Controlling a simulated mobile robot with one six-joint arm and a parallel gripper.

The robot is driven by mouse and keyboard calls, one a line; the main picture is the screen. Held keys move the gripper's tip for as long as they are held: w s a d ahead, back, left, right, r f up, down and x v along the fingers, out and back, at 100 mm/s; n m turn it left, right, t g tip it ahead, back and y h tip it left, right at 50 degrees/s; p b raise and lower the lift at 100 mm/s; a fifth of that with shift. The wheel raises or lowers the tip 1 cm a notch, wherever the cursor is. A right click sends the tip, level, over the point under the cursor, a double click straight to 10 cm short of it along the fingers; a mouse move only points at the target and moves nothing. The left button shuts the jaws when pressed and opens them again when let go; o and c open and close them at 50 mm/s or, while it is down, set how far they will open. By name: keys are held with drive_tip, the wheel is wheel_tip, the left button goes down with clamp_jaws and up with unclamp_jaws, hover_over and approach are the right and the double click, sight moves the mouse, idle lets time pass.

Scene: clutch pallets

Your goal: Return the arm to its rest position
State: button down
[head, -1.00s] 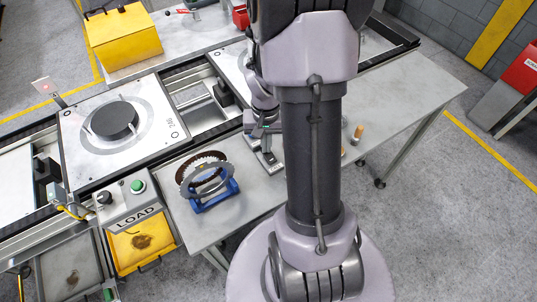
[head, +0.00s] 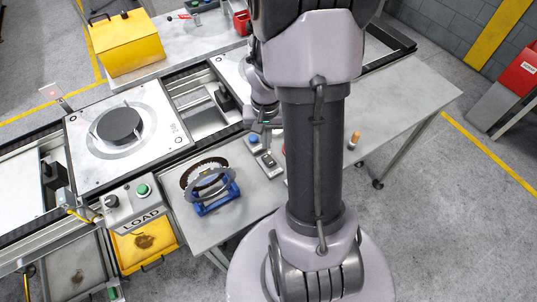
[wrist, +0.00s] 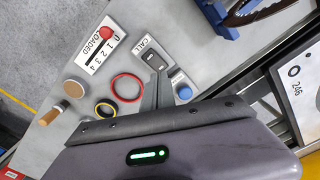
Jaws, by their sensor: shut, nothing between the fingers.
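My gripper (head: 264,132) is near the back edge of the grey table (head: 395,108), partly hidden by my own arm column in the head view. In the wrist view my gripper (wrist: 160,92) has its fingers together, with nothing between them. It is above a call panel (wrist: 163,68) with a dark switch and a blue button (wrist: 184,92). The blue button (head: 254,139) shows just beside the gripper in the head view. The fingers look apart from the button.
A blue stand (head: 215,198) with toothed rings is on the table. A pallet (head: 85,160) carries a dark disc. A load box (head: 135,207) has a green button. A red ring (wrist: 128,86) and wooden pegs (wrist: 73,88) lie near the loaded slider (wrist: 100,50).

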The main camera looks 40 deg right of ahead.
drive_tip(key=shift+r+p, duration=0.35)
drive_tip(key=shift+r, duration=0.5)
drive_tip(key=a+r+t+b, duration=0.1)
drive_tip(key=a+r+b, duration=0.1)
drive_tip(key=a, duration=0.2)
drive_tip(key=a+r+n+t+b, duration=0.1)
drive_tip(key=a+r+b, duration=0.1)
drive_tip(key=a, duration=0.3)
drive_tip(key=a+r+n+t+b, duration=0.1)
drive_tip(key=a+r+b, duration=0.1)
drive_tip(key=a+r, duration=0.2)
drive_tip(key=shift+w+a+r+b, duration=0.2)
drive_tip(key=shift+w+a+b, duration=0.05)
drive_tip(key=shift+a+b, duration=0.1)
drive_tip(key=s+a+r+n+t+y+b, duration=0.2)
drive_tip(key=s+a+r+b, duration=0.1)
drive_tip(key=s+a, duration=0.4)
drive_tip(key=a, duration=0.3)
drive_tip(key=shift+s+a+r+t, duration=0.2)
drive_tip(key=shift+s+t, duration=0.1)
drive_tip(key=shift+t, duration=0.1)
drive_tip(key=c, duration=2.1)
unclamp_jaws()
